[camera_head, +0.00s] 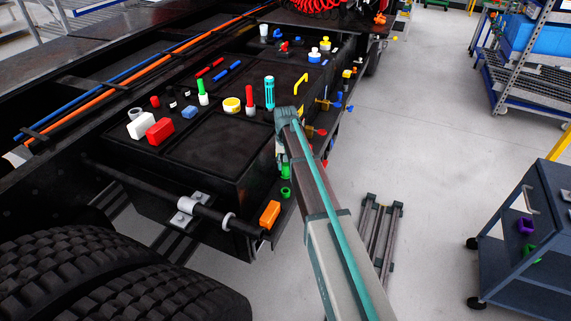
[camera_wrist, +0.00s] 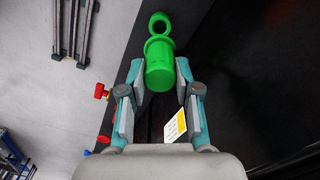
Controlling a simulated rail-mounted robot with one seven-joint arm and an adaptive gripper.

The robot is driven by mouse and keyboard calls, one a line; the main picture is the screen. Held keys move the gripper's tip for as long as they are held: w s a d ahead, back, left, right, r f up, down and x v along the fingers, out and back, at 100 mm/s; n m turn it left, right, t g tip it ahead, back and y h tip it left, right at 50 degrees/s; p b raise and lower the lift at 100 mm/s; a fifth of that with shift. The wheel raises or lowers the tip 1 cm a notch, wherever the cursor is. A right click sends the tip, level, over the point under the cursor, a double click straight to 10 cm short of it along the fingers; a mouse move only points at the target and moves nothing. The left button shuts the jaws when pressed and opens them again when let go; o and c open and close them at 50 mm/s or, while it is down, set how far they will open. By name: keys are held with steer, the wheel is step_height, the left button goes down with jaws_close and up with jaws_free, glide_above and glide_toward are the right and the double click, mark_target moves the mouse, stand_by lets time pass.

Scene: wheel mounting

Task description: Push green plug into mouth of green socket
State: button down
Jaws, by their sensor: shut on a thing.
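The green plug (camera_wrist: 160,70) is a stout cylinder with a wider collar, between the fingers of my gripper (camera_wrist: 161,64) in the wrist view. The gripper is shut on it. The green socket (camera_wrist: 168,20) shows as a ring with a dark round mouth just beyond the plug's collar. The collar overlaps the ring's near edge in this view, so I cannot tell whether they touch. In the head view the socket (camera_head: 286,191) is low at the dark chassis's right side, with the plug (camera_head: 285,171) just above it. My arm partly hides the gripper there.
The black box top (camera_head: 215,145) carries several coloured parts, including a red block (camera_head: 160,131) and a teal cylinder (camera_head: 269,92). Red and blue fittings line its right side. An orange block (camera_head: 270,214) sits at the front corner. Open floor lies right, with a cart (camera_head: 525,230).

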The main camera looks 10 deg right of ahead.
mark_target(285, 179)
steer(key=shift+f+b, duration=1.05)
steer(key=shift+f, duration=1.65)
steer(key=shift+f, duration=0.2)
steer(key=shift+f, duration=0.35)
steer(key=shift+f+b, duration=0.75)
steer(key=shift+f, duration=0.45)
steer(key=c, duration=0.7)
jaws_free()
steer(key=shift+c, duration=0.2)
steer(key=shift+r, duration=0.1)
